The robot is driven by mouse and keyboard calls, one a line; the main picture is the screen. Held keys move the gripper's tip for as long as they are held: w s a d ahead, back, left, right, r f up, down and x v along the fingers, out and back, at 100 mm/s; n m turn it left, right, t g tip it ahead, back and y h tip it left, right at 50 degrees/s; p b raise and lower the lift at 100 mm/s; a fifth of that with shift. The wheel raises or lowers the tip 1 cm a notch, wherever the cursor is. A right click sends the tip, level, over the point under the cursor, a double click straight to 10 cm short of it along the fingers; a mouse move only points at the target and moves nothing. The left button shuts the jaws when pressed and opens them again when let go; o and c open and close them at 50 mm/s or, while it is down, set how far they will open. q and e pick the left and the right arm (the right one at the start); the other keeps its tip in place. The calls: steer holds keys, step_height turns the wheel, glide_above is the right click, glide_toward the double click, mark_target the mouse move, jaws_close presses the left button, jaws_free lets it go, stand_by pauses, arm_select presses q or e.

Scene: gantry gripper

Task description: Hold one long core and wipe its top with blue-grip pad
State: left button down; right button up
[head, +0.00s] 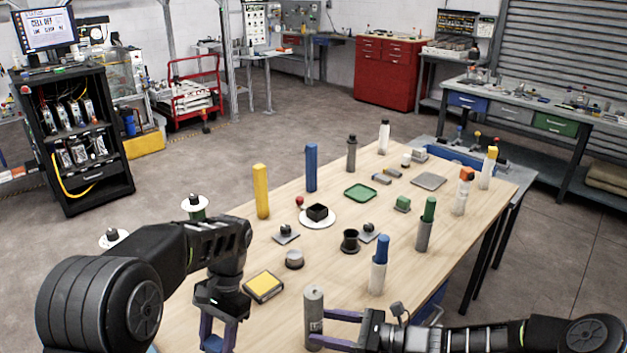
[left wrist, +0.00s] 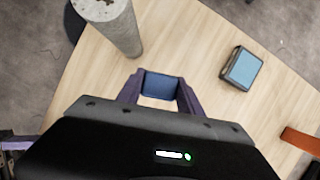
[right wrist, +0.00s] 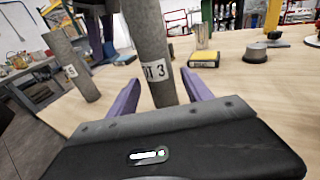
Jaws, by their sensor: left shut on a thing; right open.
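A tall grey core (head: 314,318) stands upright at the table's near edge. It also shows in the right wrist view (right wrist: 150,50), with a label ending in 3. My right gripper (head: 333,330) is open, its fingers reaching to either side of this core; contact is not clear. A second grey core (right wrist: 72,65) stands to its left in the right wrist view; a core also shows at upper left in the left wrist view (left wrist: 115,28). My left gripper (head: 218,338) is shut on the blue-grip pad (left wrist: 160,86), beside the cores. The pad's underside is hidden.
A yellow-topped block (head: 264,286) and a grey puck (head: 294,259) lie beyond my grippers. A blue-topped block (left wrist: 241,68) lies near the table edge. A blue-capped white post (head: 378,278) stands right of the held-around core. Several more posts stand farther back.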

arm_select(q)
steer(key=shift+f, duration=0.35)
arm_select(e)
steer(key=shift+x, duration=1)
steer(key=shift+c, duration=0.2)
steer(key=c, duration=1)
arm_select(q)
steer(key=w+d+r+m+t, duration=0.3)
steer(key=d+r+m, duration=0.6)
steer(key=m, duration=0.4)
steer(key=w+d+r+m+t+h, duration=0.1)
steer(key=w+d+r+m+t, duration=0.2)
steer(key=d+r+m, duration=0.6)
steer(key=r+m+t, duration=0.1)
steer(key=m+t, duration=0.1)
steer(key=m, duration=0.3)
steer(key=shift+w+r, duration=0.35)
steer(key=shift+w, duration=0.05)
